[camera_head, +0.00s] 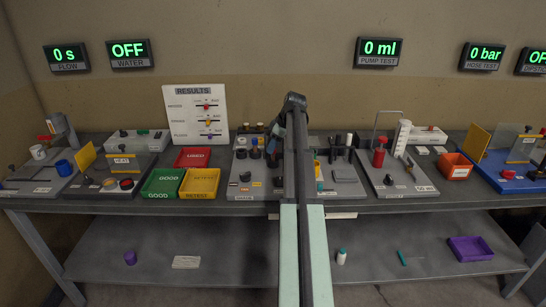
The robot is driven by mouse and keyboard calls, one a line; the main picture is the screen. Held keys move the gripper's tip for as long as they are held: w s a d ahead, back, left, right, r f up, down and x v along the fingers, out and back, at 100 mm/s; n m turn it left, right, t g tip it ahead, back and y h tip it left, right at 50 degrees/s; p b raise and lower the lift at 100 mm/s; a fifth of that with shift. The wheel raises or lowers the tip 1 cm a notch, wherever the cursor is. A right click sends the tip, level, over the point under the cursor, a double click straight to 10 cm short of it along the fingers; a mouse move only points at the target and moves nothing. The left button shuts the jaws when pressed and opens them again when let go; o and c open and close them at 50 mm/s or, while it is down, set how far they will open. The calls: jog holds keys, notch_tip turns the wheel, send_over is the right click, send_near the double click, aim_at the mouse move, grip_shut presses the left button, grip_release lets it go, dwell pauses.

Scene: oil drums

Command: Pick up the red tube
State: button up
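My arm stretches up the middle of the view, pale green bars below and dark links above. Its far dark end (295,101) is left of the red cylinder and well apart from it in the picture. The fingers cannot be made out there, and nothing held is visible.
A white graduated column (402,138) stands close right of the red cylinder. An orange bin (454,166) is further right. Red (193,157), green (162,183) and yellow (200,183) trays are on the left. My arm hides part of the bench (240,208). The lower shelf (220,245) is mostly clear.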

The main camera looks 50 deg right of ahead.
aim_at(273, 156)
jog(key=x, duration=0.3)
jog(key=shift+f, duration=0.2)
grip_shut()
jog(key=shift+r, duration=0.1)
